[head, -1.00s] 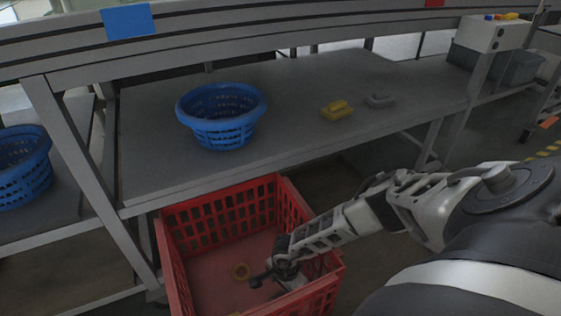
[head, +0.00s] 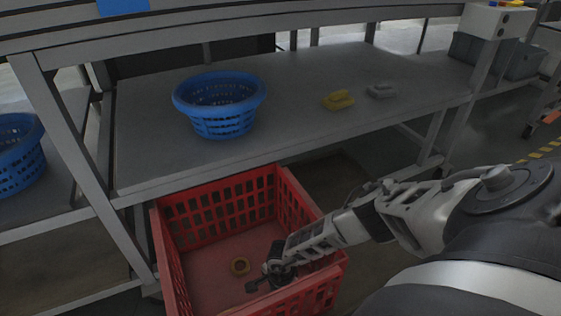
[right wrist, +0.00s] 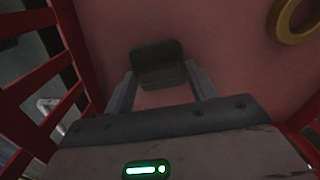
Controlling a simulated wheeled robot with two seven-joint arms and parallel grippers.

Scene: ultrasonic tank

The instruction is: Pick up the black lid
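A dark, box-like piece (right wrist: 158,65), which looks like the black lid, lies on the red floor of the crate in the right wrist view. My right gripper (right wrist: 160,80) is open, with one finger on each side of the lid's near part. Contact between fingers and lid cannot be made out. In the head view my right gripper (head: 265,281) is low inside the red crate (head: 170,262), near its right wall. There the lid cannot be told apart from the dark gripper. My left gripper is not in view.
The crate walls stand close around my right arm. On the grey shelf (head: 290,90) are a blue basket (head: 222,122), a yellow piece (head: 338,100) and a grey piece (head: 381,91).

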